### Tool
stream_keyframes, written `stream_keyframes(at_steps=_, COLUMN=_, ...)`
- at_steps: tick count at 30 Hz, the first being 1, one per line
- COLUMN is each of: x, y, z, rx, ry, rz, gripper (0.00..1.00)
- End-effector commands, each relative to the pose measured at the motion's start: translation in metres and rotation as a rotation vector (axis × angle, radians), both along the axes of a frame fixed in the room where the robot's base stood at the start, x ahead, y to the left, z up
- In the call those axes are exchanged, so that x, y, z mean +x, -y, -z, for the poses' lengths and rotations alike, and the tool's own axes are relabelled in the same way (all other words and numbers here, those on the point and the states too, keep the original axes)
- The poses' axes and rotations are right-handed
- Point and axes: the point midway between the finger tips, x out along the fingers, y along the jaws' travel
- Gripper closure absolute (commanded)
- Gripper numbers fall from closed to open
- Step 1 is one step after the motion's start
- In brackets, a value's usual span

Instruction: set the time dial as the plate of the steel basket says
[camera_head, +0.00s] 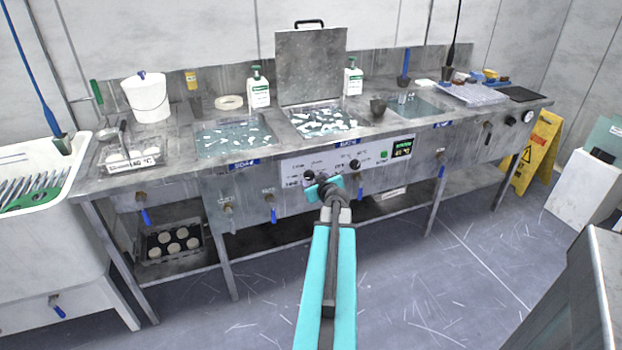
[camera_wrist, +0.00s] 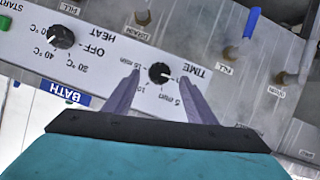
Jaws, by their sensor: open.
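The black time dial (camera_wrist: 159,73) sits on the white control panel, with TIME and minute marks printed around it. A pale mark shows on its right side in the wrist view, but I cannot tell its setting. My gripper (camera_wrist: 160,82) is open, with one finger on each side of the dial; I cannot tell whether they touch it. In the head view my gripper (camera_head: 323,187) is at the panel's left part and partly hides it. The steel basket (camera_head: 112,160) stands on the bench at the left, holding pale discs. Its plate (camera_head: 146,161) reads 40 °C; the rest is too small.
The black heat dial (camera_wrist: 61,37) is beside the time dial; it also shows in the head view (camera_head: 355,164). A lit display (camera_head: 402,147) is to its right. Blue-handled drain taps (camera_head: 272,212) stick out below the panel. A bath of chips (camera_head: 322,122) lies above.

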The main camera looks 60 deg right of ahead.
Motion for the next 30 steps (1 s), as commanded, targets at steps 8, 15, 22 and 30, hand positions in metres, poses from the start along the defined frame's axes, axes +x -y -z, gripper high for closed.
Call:
stream_keyframes(at_steps=8, x=0.018, y=0.017, z=0.009, rx=0.000, ry=-0.001, rz=-0.001, gripper=0.49)
stream_keyframes(at_steps=15, x=0.025, y=0.023, z=0.014, rx=0.000, ry=0.000, rz=0.001, gripper=0.49)
stream_keyframes(at_steps=22, x=0.027, y=0.024, z=0.015, rx=0.000, ry=0.000, rz=0.001, gripper=0.49)
stream_keyframes(at_steps=30, x=0.026, y=0.024, z=0.015, rx=0.000, ry=0.000, rz=0.001, gripper=0.68)
